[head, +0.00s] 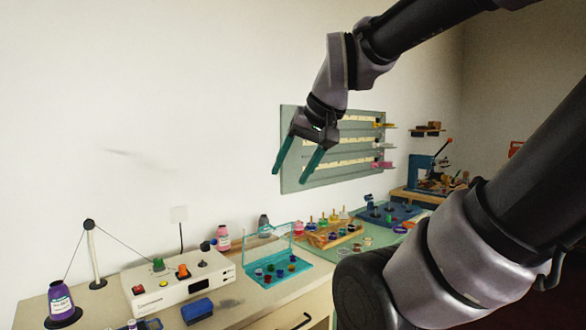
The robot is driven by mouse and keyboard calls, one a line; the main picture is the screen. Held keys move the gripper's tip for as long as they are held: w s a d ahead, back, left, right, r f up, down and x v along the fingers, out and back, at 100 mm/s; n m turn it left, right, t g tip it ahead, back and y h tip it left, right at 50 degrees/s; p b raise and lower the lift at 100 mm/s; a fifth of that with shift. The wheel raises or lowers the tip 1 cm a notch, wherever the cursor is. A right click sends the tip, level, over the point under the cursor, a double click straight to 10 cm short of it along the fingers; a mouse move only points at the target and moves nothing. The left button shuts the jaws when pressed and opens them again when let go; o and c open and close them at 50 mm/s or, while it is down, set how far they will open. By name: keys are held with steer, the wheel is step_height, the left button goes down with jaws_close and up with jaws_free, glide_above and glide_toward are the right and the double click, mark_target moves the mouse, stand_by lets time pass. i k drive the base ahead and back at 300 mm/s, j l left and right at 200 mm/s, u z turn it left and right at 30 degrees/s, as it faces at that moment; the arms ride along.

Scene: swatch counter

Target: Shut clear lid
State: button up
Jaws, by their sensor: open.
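A teal case (262,273) sits on the counter with several small coloured pieces in its base. Its clear lid (262,245) stands raised at the back of the case, open. My gripper (299,163) has two teal fingers spread apart, empty. It hangs in the air well above the case, in front of the wall, pointing down and to the left. Nothing touches the lid.
A white box with knobs (158,288) stands left of the case, with a blue block (197,310) in front of it. A wooden rack (330,235) with several bottles stands to the right. A grey-green wall panel (330,182) hangs behind my gripper.

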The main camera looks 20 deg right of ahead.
mark_target(247, 266)
steer(key=i+l+u, duration=0.55)
steer(key=l, duration=0.4)
steer(key=i+j, duration=0.05)
